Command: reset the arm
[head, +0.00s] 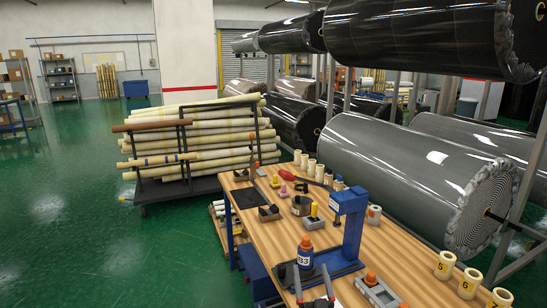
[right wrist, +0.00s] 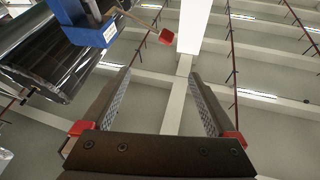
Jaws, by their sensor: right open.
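My right gripper (head: 313,279) shows at the bottom of the head view, over the near end of the wooden workbench (head: 405,262). Its two fingers stand apart with nothing between them. In the right wrist view the open right gripper (right wrist: 157,98) points up toward the ceiling, its fingers spread wide and empty. The blue bench press (head: 350,225) stands just beyond the gripper in the head view. It also shows in the right wrist view (right wrist: 90,32), with its red-ended lever (right wrist: 167,37). My left gripper is not in view.
On the bench stand an orange-capped blue bottle (head: 305,254), a grey holder (head: 378,291) and numbered cream cores (head: 444,265). Large wrapped rolls (head: 400,170) fill a rack at right. A cart of cream rolls (head: 195,140) stands behind. Green floor (head: 90,225) is open at left.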

